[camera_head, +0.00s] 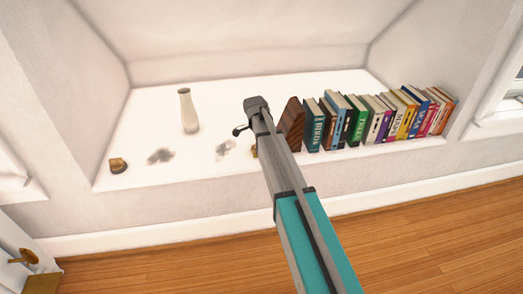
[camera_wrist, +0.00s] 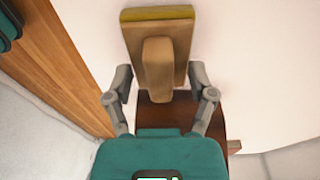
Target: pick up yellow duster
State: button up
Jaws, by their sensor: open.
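The yellow duster (camera_wrist: 157,48) shows in the wrist view as a flat wooden block with a yellow-green far edge and a raised wooden handle facing me. My gripper (camera_wrist: 161,76) is open. Its two fingers stand on either side of the handle, with visible gaps, and nothing is held. I cannot tell how far the fingertips are above the ledge. In the head view my arm covers most of this spot. Only a small golden-brown bit (camera_head: 254,151), probably the duster, shows at the arm's left edge.
A brown wooden bookend (camera_head: 291,124) and a row of several books (camera_head: 375,118) stand right of my arm on the white ledge (camera_head: 200,172). A pale vase (camera_head: 188,111) stands behind, left of my arm. A small brown object (camera_head: 118,165) lies far left.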

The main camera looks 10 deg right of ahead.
grip_shut()
jog(key=shift+r, duration=0.1)
dwell(0.5)
notch_tip(320, 180, up, 2)
jog(key=p, duration=0.2)
jog(key=shift+r+p, duration=0.25)
jog(key=shift+p, duration=0.15)
jog(key=s+d+r+p, duration=0.1)
jog(key=s+r+p, duration=0.9)
jog(key=s, duration=0.4)
jog(key=shift+d+r, duration=0.15)
jog(key=shift+d, duration=0.15)
